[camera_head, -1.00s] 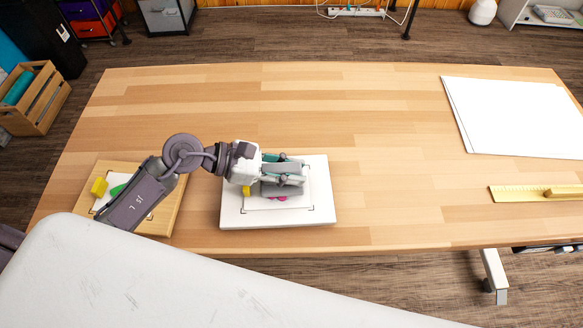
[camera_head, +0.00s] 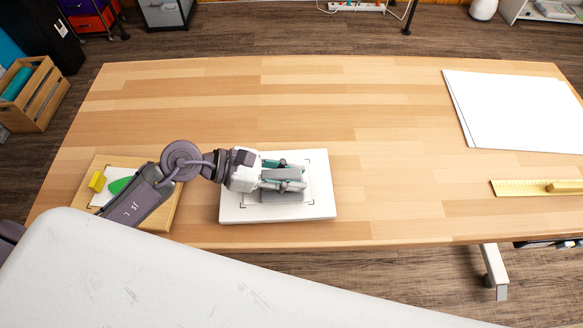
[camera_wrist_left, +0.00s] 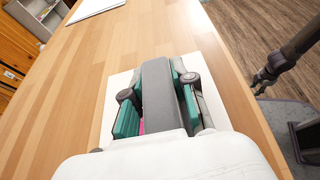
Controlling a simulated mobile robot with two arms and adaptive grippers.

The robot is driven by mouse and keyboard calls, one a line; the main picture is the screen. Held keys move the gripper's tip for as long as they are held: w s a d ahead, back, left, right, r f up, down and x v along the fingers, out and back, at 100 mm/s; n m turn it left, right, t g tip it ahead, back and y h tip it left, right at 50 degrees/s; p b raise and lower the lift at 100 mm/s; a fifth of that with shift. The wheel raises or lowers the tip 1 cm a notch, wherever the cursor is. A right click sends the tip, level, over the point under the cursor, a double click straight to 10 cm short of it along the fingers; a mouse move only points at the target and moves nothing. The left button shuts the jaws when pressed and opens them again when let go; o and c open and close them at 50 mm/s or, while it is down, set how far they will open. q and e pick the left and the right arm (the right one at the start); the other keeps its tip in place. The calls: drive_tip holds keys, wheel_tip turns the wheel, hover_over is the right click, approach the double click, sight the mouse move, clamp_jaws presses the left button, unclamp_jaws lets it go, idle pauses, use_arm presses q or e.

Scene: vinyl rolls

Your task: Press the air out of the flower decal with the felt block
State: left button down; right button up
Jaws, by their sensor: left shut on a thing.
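My left gripper (camera_head: 284,180) is shut on the grey felt block (camera_head: 284,197), above the white board on the table. In the left wrist view the grey felt block (camera_wrist_left: 164,95) sits between teal fingers. A pink bit of the flower decal (camera_wrist_left: 142,127) shows beside the block there. The rest of the decal is hidden under block and gripper. A white sheet (camera_head: 316,190) with corner marks lies on the white board (camera_head: 325,209). I cannot tell whether the block touches the decal.
A wooden board (camera_head: 165,216) with a green shape (camera_head: 121,185) and a yellow piece (camera_head: 97,181) lies at the left, partly behind my arm. Large white sheets (camera_head: 515,110) and a yellow ruler (camera_head: 520,188) lie at the right. The table's middle is clear.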

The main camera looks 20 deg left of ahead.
use_arm(q)
drive_tip(key=shift+s+d, duration=0.2)
drive_tip(key=shift+s, duration=0.4)
drive_tip(key=shift+w, duration=0.15)
drive_tip(key=shift+w+a+f+b, duration=0.1)
drive_tip(key=shift+w+a+b, duration=0.2)
drive_tip(key=shift+w, duration=0.35)
drive_tip(key=shift+w+a+b, duration=0.15)
drive_tip(key=shift+w+b, duration=0.15)
drive_tip(key=shift+w, duration=0.3)
drive_tip(key=shift+w+a+b, duration=0.2)
drive_tip(key=shift+w+b, duration=0.1)
drive_tip(key=shift+w, duration=0.35)
drive_tip(key=shift+w+a+b, duration=0.25)
drive_tip(key=shift+w+b, duration=0.05)
drive_tip(key=shift+w, duration=0.3)
drive_tip(key=shift+w+a+b, duration=0.2)
drive_tip(key=shift+w+b, duration=0.1)
drive_tip(key=shift+w, duration=0.35)
drive_tip(key=shift+s+d+p, duration=0.2)
drive_tip(key=shift+s+d, duration=0.15)
drive_tip(key=shift+s, duration=0.75)
drive_tip(key=shift+s+d+p, duration=0.2)
drive_tip(key=shift+s+d, duration=0.2)
drive_tip(key=shift+s, duration=0.7)
drive_tip(key=shift+s+d+p, duration=0.2)
drive_tip(key=shift+s+d, duration=0.15)
drive_tip(key=shift+s, duration=0.75)
drive_tip(key=shift+w, duration=0.1)
